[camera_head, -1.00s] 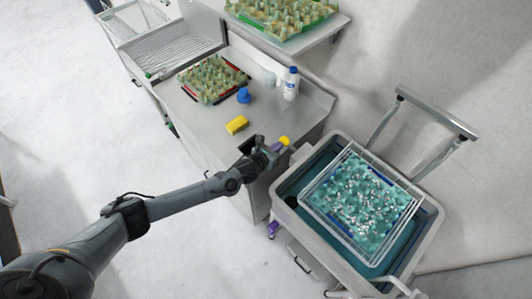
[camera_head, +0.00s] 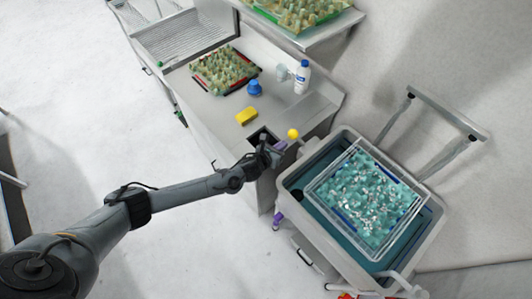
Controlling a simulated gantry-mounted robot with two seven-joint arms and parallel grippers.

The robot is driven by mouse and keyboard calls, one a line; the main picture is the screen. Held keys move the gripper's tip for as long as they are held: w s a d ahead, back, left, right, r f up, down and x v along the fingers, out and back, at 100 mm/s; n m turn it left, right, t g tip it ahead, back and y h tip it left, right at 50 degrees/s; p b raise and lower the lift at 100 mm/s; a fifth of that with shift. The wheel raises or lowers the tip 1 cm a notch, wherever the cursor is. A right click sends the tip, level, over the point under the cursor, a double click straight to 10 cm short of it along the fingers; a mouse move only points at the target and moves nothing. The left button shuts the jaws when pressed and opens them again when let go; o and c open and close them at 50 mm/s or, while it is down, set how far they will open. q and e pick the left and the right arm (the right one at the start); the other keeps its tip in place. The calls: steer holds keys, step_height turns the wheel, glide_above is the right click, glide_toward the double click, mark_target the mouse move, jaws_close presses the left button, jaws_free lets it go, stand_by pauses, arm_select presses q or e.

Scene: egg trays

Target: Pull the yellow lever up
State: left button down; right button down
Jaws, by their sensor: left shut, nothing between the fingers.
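The yellow lever shows as a round yellow knob (camera_head: 293,133) at the right front corner of the steel counter, beside the grey bin. My left gripper (camera_head: 276,149) is shut and empty, just below and left of the knob. Whether the fingers touch the lever is too small to tell. The lever's shaft is mostly hidden by the gripper. My right gripper is not in view.
On the counter (camera_head: 215,112) are a yellow sponge (camera_head: 246,116), a blue object (camera_head: 254,88), a white bottle (camera_head: 302,77) and an egg tray (camera_head: 223,71).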

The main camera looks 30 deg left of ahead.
arm_select(q)
steer(key=r+b+v, duration=0.1)
steer(key=v, duration=0.9)
steer(key=shift+r, duration=0.2)
